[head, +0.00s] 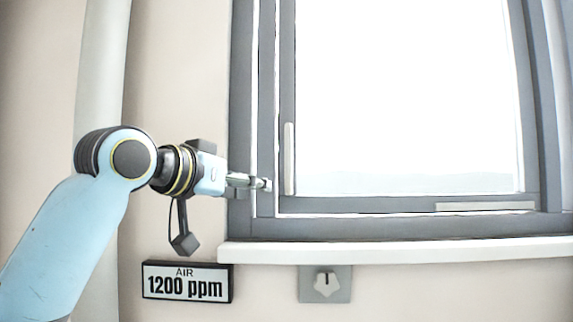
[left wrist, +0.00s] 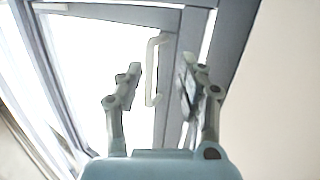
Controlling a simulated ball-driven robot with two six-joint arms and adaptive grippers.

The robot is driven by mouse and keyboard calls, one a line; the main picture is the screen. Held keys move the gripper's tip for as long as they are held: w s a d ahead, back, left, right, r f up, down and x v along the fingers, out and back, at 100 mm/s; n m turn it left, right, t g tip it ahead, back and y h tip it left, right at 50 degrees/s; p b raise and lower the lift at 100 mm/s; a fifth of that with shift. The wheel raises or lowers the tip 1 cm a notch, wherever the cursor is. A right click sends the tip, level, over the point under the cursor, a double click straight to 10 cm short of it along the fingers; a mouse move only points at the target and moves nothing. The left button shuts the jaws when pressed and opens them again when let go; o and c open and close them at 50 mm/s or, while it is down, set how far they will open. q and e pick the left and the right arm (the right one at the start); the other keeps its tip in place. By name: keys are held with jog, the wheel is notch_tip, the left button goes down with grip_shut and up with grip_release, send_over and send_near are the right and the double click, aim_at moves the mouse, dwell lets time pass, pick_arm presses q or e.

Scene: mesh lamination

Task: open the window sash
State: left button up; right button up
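The window sash (head: 287,60) is a grey frame around bright glass; it also shows in the left wrist view (left wrist: 170,90). A pale upright bar handle (head: 289,158) is on its left side. It also shows in the left wrist view (left wrist: 152,70). My left gripper (head: 263,183) is just left of the handle's lower end. In the left wrist view my left gripper (left wrist: 161,70) has its fingers spread apart, with the handle seen between them, nearer the left finger. No contact is evident. Narrow bright lines run along the sash's left edge. My right gripper is out of view.
A white sill (head: 400,251) juts out below the window. Under it are a sign (head: 187,283) reading AIR 1200 ppm and a grey plate with a knob (head: 325,284). A pale strip (head: 487,206) lies on the lower right frame. A pale pipe (head: 100,60) runs up the left wall.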

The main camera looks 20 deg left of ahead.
pick_arm(q)
jog(key=t+h, duration=0.1)
send_near(287, 144)
jog(key=shift+m, duration=0.4)
jog(key=p+x, duration=0.1)
jog(key=x, duration=0.9)
jog(key=shift+w, duration=0.35)
jog(key=shift+c, duration=0.5)
grip_shut()
jog(key=shift+d, duration=0.1)
